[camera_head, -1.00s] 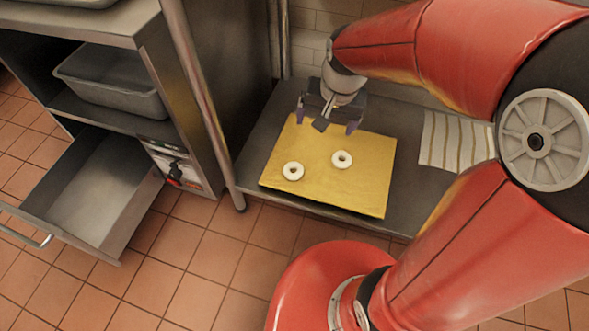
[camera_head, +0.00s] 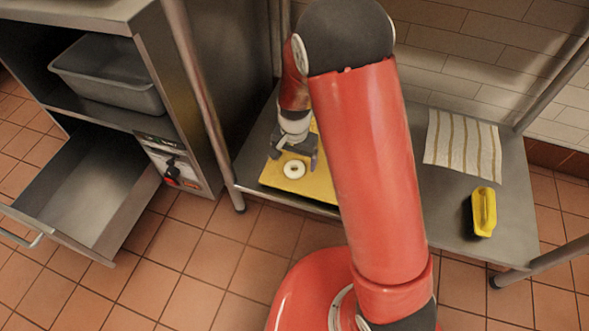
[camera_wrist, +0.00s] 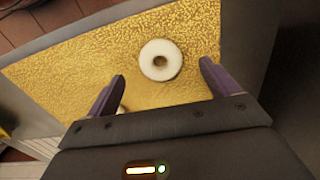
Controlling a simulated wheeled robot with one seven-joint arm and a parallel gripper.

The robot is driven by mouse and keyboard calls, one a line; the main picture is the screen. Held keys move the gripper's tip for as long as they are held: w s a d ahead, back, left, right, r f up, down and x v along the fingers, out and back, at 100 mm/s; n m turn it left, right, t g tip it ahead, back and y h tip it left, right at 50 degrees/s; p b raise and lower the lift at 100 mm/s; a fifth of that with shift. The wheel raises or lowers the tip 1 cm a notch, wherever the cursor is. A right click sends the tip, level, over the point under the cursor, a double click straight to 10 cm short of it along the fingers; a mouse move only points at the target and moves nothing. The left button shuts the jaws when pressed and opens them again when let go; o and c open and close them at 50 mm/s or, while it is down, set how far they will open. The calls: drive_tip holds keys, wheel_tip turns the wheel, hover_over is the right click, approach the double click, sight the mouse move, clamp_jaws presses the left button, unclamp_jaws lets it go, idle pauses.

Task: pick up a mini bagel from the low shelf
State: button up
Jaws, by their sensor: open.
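A white ring-shaped mini bagel (camera_head: 294,169) lies on a golden board (camera_head: 322,187) on the low metal shelf (camera_head: 436,222). In the wrist view the bagel (camera_wrist: 160,60) lies ahead, roughly between the fingertips, its hole facing the camera. My gripper (camera_head: 293,158) is just behind the bagel in the head view, its fingers apart. In the wrist view my gripper (camera_wrist: 162,72) is open and empty. A small white piece, perhaps a second bagel (camera_wrist: 122,110), shows beside the left finger. My arm hides much of the board in the head view.
A striped cloth (camera_head: 463,146) and a yellow object (camera_head: 483,212) lie on the shelf to the right. A metal post (camera_head: 202,95) stands left of the board. An open drawer (camera_head: 85,190) and a grey bin (camera_head: 108,76) are farther left.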

sight(295, 165)
wheel_tip(295, 165, down, 3)
drive_tip(key=shift+f, duration=0.15)
drive_tip(key=c, duration=1)
drive_tip(key=shift+c, duration=0.2)
